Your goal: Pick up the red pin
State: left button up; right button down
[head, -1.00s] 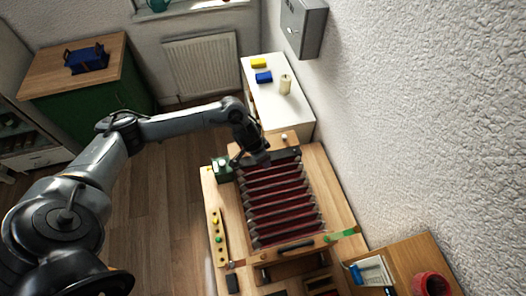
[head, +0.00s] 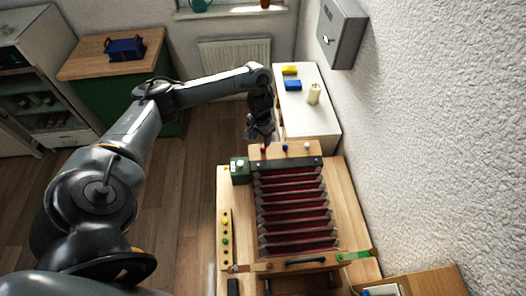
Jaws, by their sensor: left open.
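A small red pin (head: 263,149) stands at the left end of the wooden strip (head: 300,152) at the back of the piano action (head: 293,208). A blue pin (head: 285,148) and a white pin (head: 306,146) stand to its right on the same strip. My left gripper (head: 258,138) is open, pointing down just above and behind the red pin. Its fingers are small and dark here, and I cannot tell whether they touch the pin. My right gripper is not in view.
A green box (head: 239,170) stands left of the strip. A wooden rail (head: 226,240) with yellow and green pegs lies along the workbench's left side. A white cabinet (head: 318,122) with yellow and blue blocks and a candle (head: 313,94) stands behind. The wall bounds the right.

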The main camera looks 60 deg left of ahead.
aim_at(263, 151)
pick_arm(q)
jog(key=f, duration=0.2)
jog(key=f+p, duration=0.1)
jog(key=f, duration=0.1)
jog(key=shift+w+d, duration=0.25)
jog(key=shift+d, duration=0.1)
jog(key=shift+f, duration=0.5)
jog(key=shift+c, duration=0.4)
grip_shut()
